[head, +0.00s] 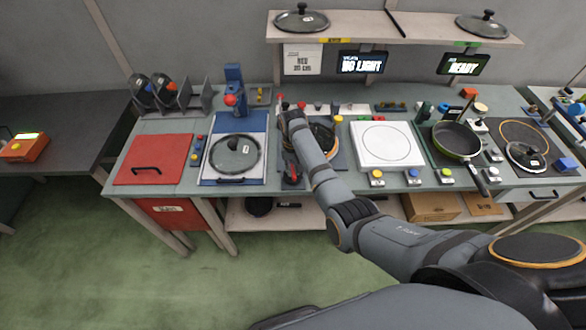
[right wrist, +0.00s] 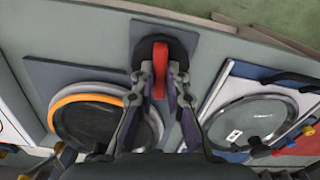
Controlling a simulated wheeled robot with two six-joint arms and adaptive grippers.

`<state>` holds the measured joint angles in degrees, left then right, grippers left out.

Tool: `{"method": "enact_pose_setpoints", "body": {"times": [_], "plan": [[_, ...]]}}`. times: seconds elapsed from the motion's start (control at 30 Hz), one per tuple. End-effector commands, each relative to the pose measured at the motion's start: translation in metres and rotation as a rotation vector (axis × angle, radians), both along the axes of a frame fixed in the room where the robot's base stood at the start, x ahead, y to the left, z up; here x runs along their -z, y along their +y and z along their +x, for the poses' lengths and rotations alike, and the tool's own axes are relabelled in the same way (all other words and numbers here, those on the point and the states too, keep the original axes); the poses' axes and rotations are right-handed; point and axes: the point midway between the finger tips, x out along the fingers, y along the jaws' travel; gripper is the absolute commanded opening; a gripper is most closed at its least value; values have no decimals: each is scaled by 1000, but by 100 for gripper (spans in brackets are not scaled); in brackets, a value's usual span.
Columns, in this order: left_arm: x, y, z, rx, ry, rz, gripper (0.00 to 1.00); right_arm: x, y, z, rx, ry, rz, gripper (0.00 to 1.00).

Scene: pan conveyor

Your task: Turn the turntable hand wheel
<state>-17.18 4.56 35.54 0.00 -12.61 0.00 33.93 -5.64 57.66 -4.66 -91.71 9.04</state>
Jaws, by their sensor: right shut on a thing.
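The hand wheel shows in the right wrist view as a red grip bar (right wrist: 160,56) on a round black base, near the bench's front edge. In the head view it is the small red and black piece (head: 292,180). My right gripper (right wrist: 163,88) is shut on the red bar, one finger on each side. In the head view this gripper (head: 290,165) is small and partly hidden by its own arm. The turntable (right wrist: 72,99), with an orange and grey ring around a dark disc, lies beside the wheel; in the head view my arm covers part of it. My left gripper is not in view.
A glass lid (head: 235,155) lies on the blue and white station left of the wheel. A white square plate (head: 386,146) and a dark pan (head: 457,142) are to the right. A red panel (head: 153,160) is far left. A shelf (head: 390,27) with lids runs above.

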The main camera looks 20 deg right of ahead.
Motion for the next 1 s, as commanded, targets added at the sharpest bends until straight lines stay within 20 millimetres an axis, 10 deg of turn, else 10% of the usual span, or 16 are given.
{"method": "enact_pose_setpoints", "body": {"times": [1.0], "plan": [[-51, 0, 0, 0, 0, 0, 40, -4, 0, 1, -688, -2, -1, 0]]}}
